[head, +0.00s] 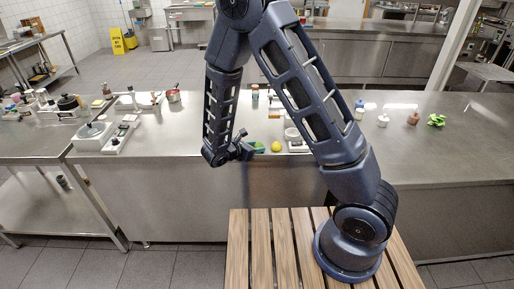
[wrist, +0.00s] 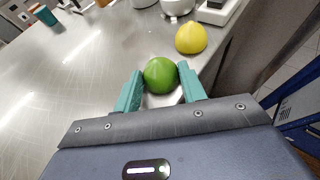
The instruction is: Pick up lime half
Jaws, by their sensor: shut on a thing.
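The lime half (wrist: 160,75) is a green, rounded piece in the wrist view, between the two teal fingers of my gripper (wrist: 161,82). The fingers touch it on both sides, and my gripper is shut on it. A pale patch shows just below the lime half; I cannot tell what it is. In the head view my gripper (head: 252,149) is at the near edge of the steel counter, and the lime half is too small there to make out clearly.
A yellow lemon piece (wrist: 191,37) lies just beyond the lime half, to the right; it also shows in the head view (head: 276,147). White kitchen items stand behind it. A teal-and-brown cup (wrist: 44,15) stands far left. The steel counter (wrist: 70,85) is bare on the left.

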